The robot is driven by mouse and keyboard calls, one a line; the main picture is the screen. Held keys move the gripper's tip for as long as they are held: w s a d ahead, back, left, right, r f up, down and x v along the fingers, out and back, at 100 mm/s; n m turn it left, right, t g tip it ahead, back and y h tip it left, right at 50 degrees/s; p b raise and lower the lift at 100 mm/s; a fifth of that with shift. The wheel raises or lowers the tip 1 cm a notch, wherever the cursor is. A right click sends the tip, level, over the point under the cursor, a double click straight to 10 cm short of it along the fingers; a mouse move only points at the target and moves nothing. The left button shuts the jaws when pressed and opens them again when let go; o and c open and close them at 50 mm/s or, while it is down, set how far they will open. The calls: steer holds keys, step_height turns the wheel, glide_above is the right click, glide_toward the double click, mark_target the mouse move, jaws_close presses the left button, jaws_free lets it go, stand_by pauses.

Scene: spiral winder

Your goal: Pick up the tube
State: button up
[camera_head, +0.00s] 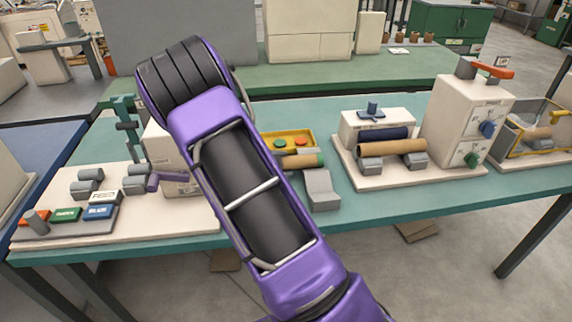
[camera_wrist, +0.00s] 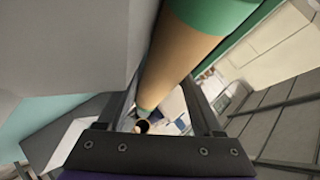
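A tan tube (camera_head: 300,161) with a green end lies at the middle of the bench in the head view, its left part hidden behind my purple arm. In the wrist view, a tan tube with green ends (camera_wrist: 180,50) runs from the top edge down between the fingers of my gripper (camera_wrist: 163,108). The fingers are apart, and background shows between the tube and the right finger. I cannot tell whether the left finger touches the tube. My gripper is hidden behind my arm in the head view.
A grey wedge-shaped block (camera_head: 321,190) stands just in front of the tube. A yellow button panel (camera_head: 268,139) is behind it. A winder with a tan roll (camera_head: 392,147) and a white control box (camera_head: 465,115) stands to the right. Labelled blocks (camera_head: 66,214) sit at the left.

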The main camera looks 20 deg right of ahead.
steer(key=c, duration=0.9)
